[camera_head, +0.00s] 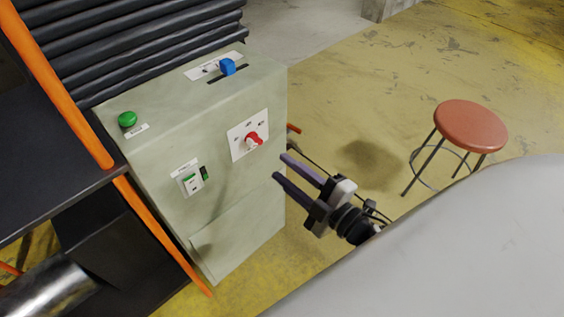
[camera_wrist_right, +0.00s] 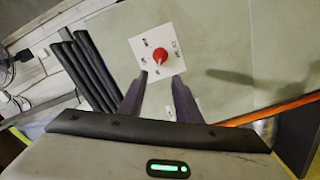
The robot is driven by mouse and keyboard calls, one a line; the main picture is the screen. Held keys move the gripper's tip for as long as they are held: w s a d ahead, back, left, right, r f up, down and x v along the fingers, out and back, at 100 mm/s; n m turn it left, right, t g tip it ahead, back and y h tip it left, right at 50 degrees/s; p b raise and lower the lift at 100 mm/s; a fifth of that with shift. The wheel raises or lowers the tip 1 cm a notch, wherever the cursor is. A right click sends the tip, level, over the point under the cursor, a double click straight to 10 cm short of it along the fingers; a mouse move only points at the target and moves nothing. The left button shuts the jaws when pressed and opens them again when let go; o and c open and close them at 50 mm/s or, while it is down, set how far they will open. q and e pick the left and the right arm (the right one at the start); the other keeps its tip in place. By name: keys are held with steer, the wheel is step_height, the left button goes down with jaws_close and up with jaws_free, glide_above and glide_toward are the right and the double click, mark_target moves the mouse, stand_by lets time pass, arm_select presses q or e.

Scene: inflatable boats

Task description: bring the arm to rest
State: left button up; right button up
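My right gripper (camera_head: 281,167) reaches in from the lower right in the head view. Its two fingers are parallel and apart, with nothing between them. It is in front of the pale green control cabinet (camera_head: 240,195), near a red rotary knob (camera_head: 253,139) on a white plate. In the right wrist view the knob (camera_wrist_right: 160,58) lies ahead of the open fingers (camera_wrist_right: 160,85), and no contact shows. My left gripper is not in either view.
An orange post (camera_head: 55,85) and dark shelf stand at left. A red stool (camera_head: 470,126) stands at right on open yellow floor.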

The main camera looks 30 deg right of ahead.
stand_by(0.4)
